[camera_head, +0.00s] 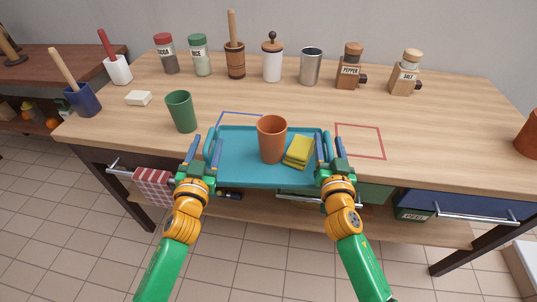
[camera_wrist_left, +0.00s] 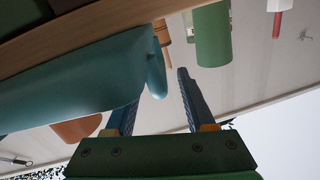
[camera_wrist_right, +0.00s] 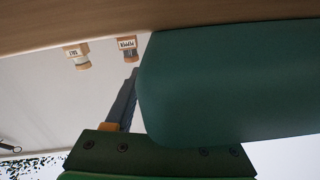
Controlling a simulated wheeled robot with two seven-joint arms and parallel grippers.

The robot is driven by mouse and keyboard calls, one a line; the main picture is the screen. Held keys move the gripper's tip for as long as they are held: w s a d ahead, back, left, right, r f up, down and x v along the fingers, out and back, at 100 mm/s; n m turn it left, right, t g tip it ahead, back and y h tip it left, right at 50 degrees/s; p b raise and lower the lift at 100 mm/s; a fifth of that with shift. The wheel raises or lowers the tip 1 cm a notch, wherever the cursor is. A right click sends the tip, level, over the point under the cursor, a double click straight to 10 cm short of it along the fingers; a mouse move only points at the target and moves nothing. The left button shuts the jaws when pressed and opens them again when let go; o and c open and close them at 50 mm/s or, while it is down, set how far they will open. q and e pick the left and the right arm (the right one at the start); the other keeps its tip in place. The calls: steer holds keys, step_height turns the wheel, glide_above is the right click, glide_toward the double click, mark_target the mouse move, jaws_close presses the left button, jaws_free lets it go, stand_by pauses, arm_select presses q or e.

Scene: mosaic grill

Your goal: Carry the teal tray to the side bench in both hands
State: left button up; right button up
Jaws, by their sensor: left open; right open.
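The teal tray (camera_head: 240,172) lies on the wooden table near its front edge. An orange cup (camera_head: 271,140) stands upright on it beside a yellow sponge-like block (camera_head: 298,151). My left gripper (camera_head: 202,155) is open at the tray's left end, by the handle; in the left wrist view the tray's handle (camera_wrist_left: 158,65) sits between the spread fingers. My right gripper (camera_head: 330,152) is open at the tray's right end. In the right wrist view the tray (camera_wrist_right: 230,85) hides one finger, so contact there cannot be told.
A green cup (camera_head: 181,112) stands left of the tray. A red outlined square (camera_head: 360,141) lies to its right, and a blue outline shows behind it. Jars and shakers line the back. A dark reddish side bench (camera_head: 60,62) is at the far left.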

arm_select(q)
steer(key=shift+w, duration=0.5)
arm_select(e)
steer(key=shift+w, duration=0.5)
arm_select(q)
jaws_close()
arm_select(e)
jaws_close()
arm_select(q)
steer(key=shift+r, duration=0.1)
arm_select(e)
steer(key=shift+r, duration=0.1)
